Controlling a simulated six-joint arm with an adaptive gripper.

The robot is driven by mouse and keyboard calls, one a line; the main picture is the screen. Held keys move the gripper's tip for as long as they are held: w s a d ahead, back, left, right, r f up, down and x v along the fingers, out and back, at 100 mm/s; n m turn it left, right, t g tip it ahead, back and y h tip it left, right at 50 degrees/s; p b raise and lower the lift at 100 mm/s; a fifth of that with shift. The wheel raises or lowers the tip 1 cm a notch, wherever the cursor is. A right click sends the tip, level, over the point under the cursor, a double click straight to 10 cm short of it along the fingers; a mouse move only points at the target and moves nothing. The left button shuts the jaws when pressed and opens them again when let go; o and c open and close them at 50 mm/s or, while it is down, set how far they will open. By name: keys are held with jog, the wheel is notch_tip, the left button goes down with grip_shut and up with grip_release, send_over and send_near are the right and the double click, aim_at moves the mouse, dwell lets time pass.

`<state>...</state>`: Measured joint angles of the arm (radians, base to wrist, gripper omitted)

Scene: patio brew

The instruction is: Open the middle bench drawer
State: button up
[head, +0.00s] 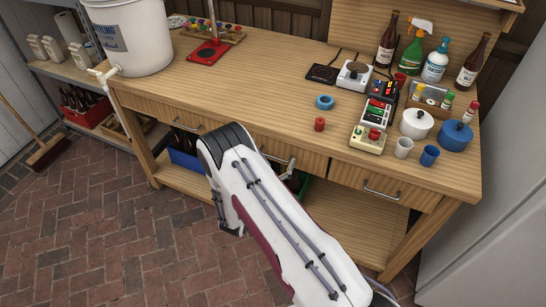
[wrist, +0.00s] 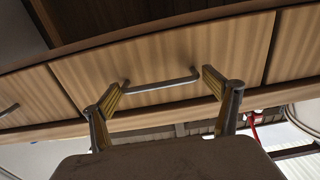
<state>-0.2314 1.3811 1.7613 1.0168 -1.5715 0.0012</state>
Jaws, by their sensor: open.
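The middle bench drawer (head: 306,161) has a light wood front under the bench top, and it looks flush with the bench. My arm covers part of it in the head view. In the wrist view the drawer front (wrist: 190,55) fills the middle, with a grey bar handle (wrist: 162,86) across it. My gripper (wrist: 161,88) is open, with one fingertip near each end of the handle. The handle lies across the gap between the fingers; I cannot tell whether they touch it. In the head view my gripper is mostly hidden behind my arm.
The right drawer (head: 385,187) and the left drawer (head: 185,121) flank the middle one. Blue (head: 325,102) and red (head: 319,124) small items, cups, pots and bottles stand on the bench top (head: 250,85). Crates sit on the lower shelf. The brick floor (head: 110,230) in front is clear.

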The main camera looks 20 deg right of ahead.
jog(key=shift+d, duration=0.1)
jog(key=shift+c, duration=0.5)
jog(key=shift+w, duration=0.1)
jog(key=c, duration=1.2)
jog(key=shift+v, duration=14.5)
jog(key=shift+w+r, duration=0.1)
jog(key=shift+r, duration=0.05)
jog(key=o, duration=1.3)
